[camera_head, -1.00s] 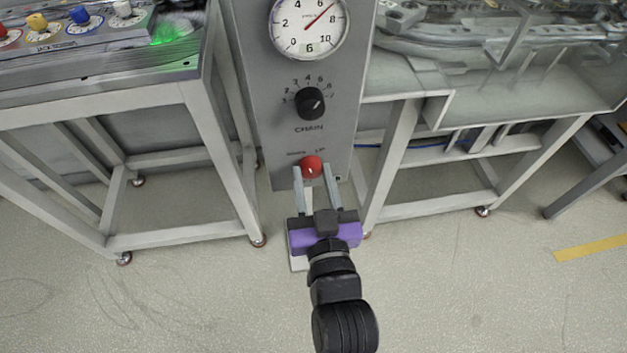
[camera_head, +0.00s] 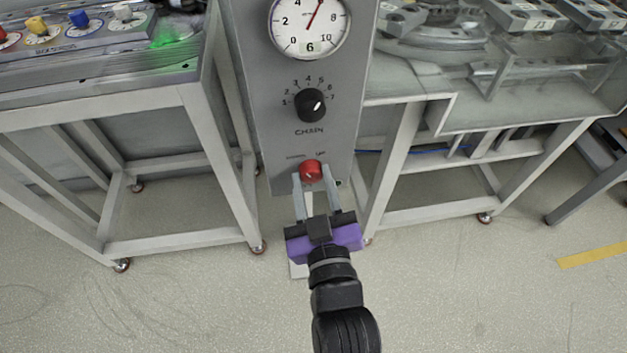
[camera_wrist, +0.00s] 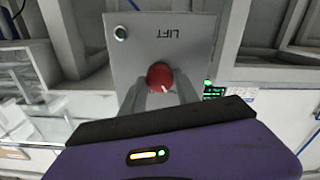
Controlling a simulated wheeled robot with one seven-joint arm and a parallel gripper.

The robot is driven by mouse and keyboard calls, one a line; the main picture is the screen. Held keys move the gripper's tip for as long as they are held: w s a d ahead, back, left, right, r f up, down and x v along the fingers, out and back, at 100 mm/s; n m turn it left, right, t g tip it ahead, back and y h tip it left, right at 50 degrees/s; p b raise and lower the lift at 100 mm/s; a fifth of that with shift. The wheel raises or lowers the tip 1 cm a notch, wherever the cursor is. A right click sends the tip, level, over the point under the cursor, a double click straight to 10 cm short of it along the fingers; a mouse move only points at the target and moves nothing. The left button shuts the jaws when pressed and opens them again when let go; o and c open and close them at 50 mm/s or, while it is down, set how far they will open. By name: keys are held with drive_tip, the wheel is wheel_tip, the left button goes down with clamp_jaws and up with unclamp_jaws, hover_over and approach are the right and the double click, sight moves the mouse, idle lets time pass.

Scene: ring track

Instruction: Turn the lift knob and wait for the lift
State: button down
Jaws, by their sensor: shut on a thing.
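The red lift knob (camera_head: 311,170) is low on the front of the grey control panel (camera_head: 271,145), under small lettering too small to read surely. My gripper (camera_head: 315,184) reaches it from below, its two pale fingers shut on the knob from either side. In the wrist view the knob (camera_wrist: 160,76) sits between the fingers (camera_wrist: 160,92), with a white mark on its lower right. The word LIFT shows upside down above it.
The black chain knob (camera_head: 311,104) and a round gauge (camera_head: 309,25) are higher on the panel. A bench with coloured knobs (camera_head: 80,18) stands left. The track bench (camera_head: 530,105) stands right. Open floor lies in front.

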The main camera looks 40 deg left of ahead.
drive_tip(key=c, duration=0.9)
unclamp_jaws()
drive_tip(key=v, duration=0.8)
